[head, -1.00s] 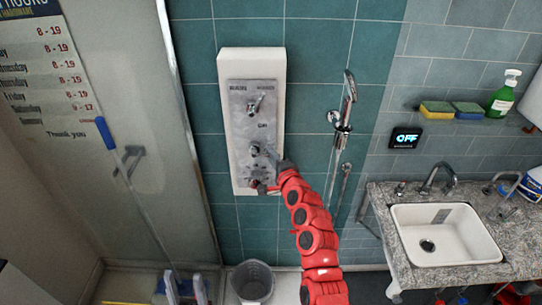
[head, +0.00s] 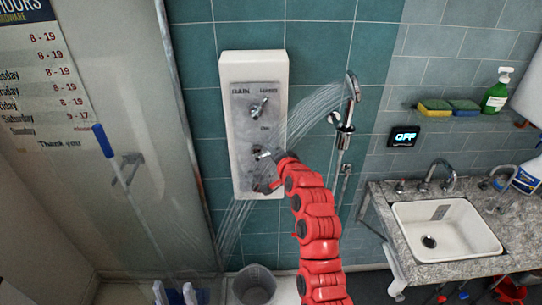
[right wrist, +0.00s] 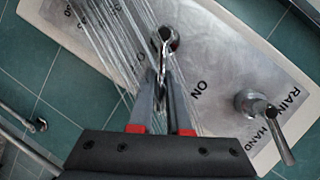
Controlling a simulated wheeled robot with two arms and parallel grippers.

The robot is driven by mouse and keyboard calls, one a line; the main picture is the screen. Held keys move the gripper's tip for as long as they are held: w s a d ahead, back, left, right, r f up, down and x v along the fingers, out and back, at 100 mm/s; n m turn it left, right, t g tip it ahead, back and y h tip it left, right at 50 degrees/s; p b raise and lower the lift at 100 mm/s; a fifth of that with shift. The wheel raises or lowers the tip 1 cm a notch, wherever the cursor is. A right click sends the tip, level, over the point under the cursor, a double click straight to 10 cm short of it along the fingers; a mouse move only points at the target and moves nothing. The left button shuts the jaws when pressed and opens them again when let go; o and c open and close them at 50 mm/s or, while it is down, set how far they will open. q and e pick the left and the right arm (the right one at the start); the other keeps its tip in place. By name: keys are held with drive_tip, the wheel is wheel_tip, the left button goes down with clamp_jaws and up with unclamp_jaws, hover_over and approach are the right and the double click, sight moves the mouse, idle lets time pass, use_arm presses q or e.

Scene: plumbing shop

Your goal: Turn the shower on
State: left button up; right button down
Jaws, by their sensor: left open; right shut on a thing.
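The shower panel is a white block (head: 238,185) with a grey metal face on the teal wall. Its upper lever (head: 259,107) sits under the labels RAIN and HAND, and it also shows in the right wrist view (right wrist: 265,115). The middle lever (right wrist: 166,40) is beside the word ON. My right gripper (head: 268,156) is shut on this middle lever; its grey fingers (right wrist: 161,78) close around the lever's end. Water sprays from the hand shower head (head: 352,86) down and left across the panel. My left gripper is not in view.
A glass screen (head: 130,90) stands at the left. A grey bucket (head: 254,288) is on the floor below the panel. A sink (head: 446,232) is at the right. A small wall display (head: 404,137) reads OFF.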

drive_tip(key=shift+a+r+n+h+b, duration=0.3)
drive_tip(key=shift+a+n+h+b, duration=0.3)
drive_tip(key=shift+n+b, duration=0.45)
drive_tip(key=shift+a+r+n+g+h+b, duration=0.45)
drive_tip(key=shift+n+h+b, duration=0.55)
drive_tip(key=shift+b, duration=0.7)
drive_tip(key=shift+r, duration=0.1)
drive_tip(key=c, duration=0.9)
unclamp_jaws()
drive_tip(key=shift+o, duration=0.2)
drive_tip(key=shift+r, duration=0.1)
drive_tip(key=v, duration=1.7)
drive_tip(key=shift+s+d+b, duration=0.2)
drive_tip(key=shift+s+b, duration=0.05)
drive_tip(key=shift+b, duration=0.2)
